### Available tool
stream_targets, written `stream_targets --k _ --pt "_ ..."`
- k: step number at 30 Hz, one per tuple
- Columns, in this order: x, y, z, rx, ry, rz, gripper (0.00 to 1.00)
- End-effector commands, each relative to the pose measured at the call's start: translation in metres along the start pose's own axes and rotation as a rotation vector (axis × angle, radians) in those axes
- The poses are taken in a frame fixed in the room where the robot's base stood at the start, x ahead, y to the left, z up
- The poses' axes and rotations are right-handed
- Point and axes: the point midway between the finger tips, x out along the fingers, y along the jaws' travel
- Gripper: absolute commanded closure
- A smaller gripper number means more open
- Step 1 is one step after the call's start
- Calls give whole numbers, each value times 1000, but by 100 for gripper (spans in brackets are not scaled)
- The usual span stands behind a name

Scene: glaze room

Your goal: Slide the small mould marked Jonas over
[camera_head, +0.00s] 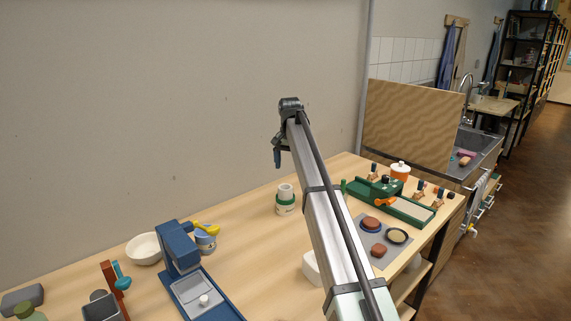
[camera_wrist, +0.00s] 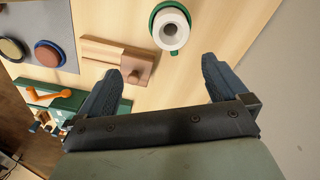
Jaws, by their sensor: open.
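I cannot read the name Jonas on anything, so I cannot tell which thing is the small mould. A brown wooden piece with a raised block (camera_wrist: 137,68) lies on the table in the wrist view, beside the left finger. My gripper (camera_wrist: 160,68) is open, with nothing between its fingers. In the head view my gripper (camera_head: 278,157) is high above the table, partly hidden by my arm. A grey mat (camera_head: 365,240) holds a red-brown disc on a blue base (camera_head: 370,224), a cream disc with a dark rim (camera_head: 397,237) and a brown lump (camera_head: 379,250).
A white jar with a green band (camera_head: 286,203) stands mid-table. A green device (camera_head: 390,200) with an orange handle lies at the right, small figures around it. A blue press (camera_head: 182,257), yellow-handled tin (camera_head: 205,240) and white bowl (camera_head: 143,248) are at the left. My arm hides some table.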

Motion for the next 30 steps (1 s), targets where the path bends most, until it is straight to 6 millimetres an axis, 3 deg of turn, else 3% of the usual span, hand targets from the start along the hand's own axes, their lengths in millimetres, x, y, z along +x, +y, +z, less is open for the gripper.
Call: stream_targets --k 6,19,23,30 --pt "-6 -18 13 -24 -36 -24 0" --pt "-2 -18 13 -24 -37 -24 0" --pt "9 -17 14 -24 -38 -23 0" --pt "45 -18 16 -24 -38 -23 0"
